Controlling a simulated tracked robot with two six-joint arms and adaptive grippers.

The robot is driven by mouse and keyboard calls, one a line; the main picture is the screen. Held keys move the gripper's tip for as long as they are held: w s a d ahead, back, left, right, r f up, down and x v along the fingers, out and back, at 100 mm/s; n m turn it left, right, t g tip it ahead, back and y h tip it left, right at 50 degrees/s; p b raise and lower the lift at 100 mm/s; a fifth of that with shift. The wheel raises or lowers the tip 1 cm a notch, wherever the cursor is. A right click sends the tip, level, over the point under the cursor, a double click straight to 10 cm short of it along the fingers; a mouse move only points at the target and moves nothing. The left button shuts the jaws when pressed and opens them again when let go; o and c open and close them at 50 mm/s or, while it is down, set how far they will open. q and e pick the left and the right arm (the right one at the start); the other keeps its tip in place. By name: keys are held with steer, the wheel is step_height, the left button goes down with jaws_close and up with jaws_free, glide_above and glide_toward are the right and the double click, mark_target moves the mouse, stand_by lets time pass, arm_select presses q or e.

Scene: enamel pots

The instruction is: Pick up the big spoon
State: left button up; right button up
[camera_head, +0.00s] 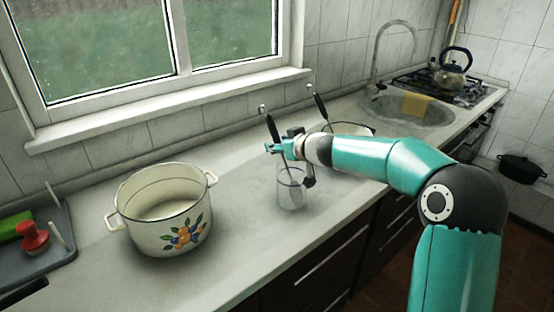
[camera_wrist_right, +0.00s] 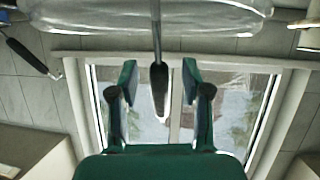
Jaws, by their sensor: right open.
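My right gripper (camera_head: 276,148) is above the cup, at the utensil's handle. In the right wrist view the gripper (camera_wrist_right: 160,78) is open, and the dark handle (camera_wrist_right: 159,80) stands between its two fingers with gaps on both sides. My left gripper is not in view.
A white enamel pot with painted fruit (camera_head: 168,212) stands left of the cup. Another pot (camera_head: 352,129) with a black-handled utensil (camera_head: 320,106) is behind my right arm. The sink (camera_head: 408,110) is at back right.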

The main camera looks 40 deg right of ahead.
steer(key=shift+w+f, duration=0.1)
steer(key=shift+w, duration=0.3)
steer(key=shift+c, duration=0.2)
jaws_close()
steer(key=shift+r, duration=0.25)
